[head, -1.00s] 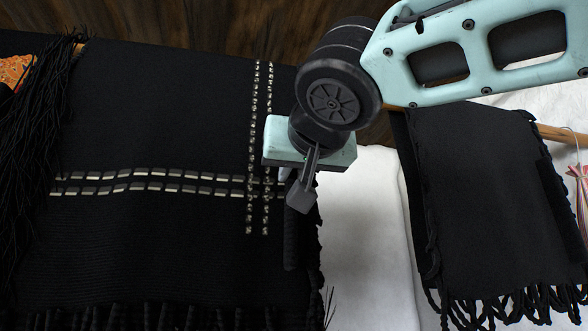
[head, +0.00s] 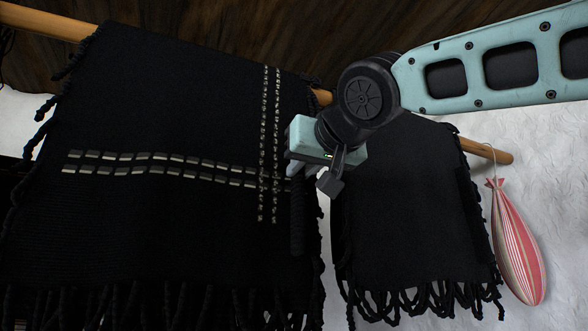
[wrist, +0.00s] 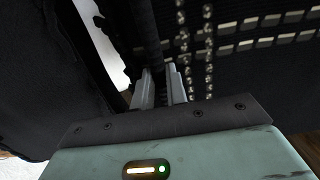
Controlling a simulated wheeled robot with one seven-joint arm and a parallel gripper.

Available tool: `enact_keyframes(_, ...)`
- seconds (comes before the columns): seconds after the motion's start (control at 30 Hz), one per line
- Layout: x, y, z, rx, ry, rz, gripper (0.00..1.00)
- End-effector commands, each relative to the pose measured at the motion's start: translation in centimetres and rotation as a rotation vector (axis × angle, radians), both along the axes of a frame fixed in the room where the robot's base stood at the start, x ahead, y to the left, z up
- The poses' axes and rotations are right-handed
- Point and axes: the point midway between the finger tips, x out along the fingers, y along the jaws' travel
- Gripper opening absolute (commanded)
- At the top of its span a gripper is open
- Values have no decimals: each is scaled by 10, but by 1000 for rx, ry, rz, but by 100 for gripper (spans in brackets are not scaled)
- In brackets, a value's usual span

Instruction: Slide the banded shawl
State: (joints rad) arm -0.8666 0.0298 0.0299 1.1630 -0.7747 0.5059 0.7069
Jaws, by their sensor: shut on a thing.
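The banded shawl (head: 130,220) is black, with rows of pale metallic pieces crossing near its right edge. It hangs over a wooden pole in the head view, with fringe along its bottom. My gripper (head: 322,177) is at the shawl's right edge, below the pole. In the wrist view, the two fingers (wrist: 160,88) are shut on a dark rolled edge of the cloth, beside the beaded rows (wrist: 195,50). The fingertips are partly hidden by the cloth.
A plain black fringed cloth (head: 400,215) hangs close to the right, with only a narrow gap. The pole's end (head: 490,153) sticks out beyond it. A red-striped pouch (head: 517,245) hangs there. White wall (head: 18,125) shows left of the shawl.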

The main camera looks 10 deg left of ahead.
Motion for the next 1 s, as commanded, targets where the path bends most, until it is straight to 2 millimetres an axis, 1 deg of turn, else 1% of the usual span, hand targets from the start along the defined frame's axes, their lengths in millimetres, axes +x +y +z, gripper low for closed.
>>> enact_keyframes(0.37,1,-1,-1,-2,3,-1,0)
enact_keyframes(0.4,1,-1,-1,-2,3,-1,23)
enact_keyframes(0.43,1,-1,-1,-2,3,-1,31)
enact_keyframes(0.47,1,-1,-1,-1,2,-1,36)
enact_keyframes(0.8,-2,-3,-1,1,1,0,36)
enact_keyframes(0.87,-6,-6,-1,1,0,0,36)
enact_keyframes(0.97,-19,-13,-3,2,-1,1,36)
enact_keyframes(1.0,-26,-18,-4,2,-1,1,36)
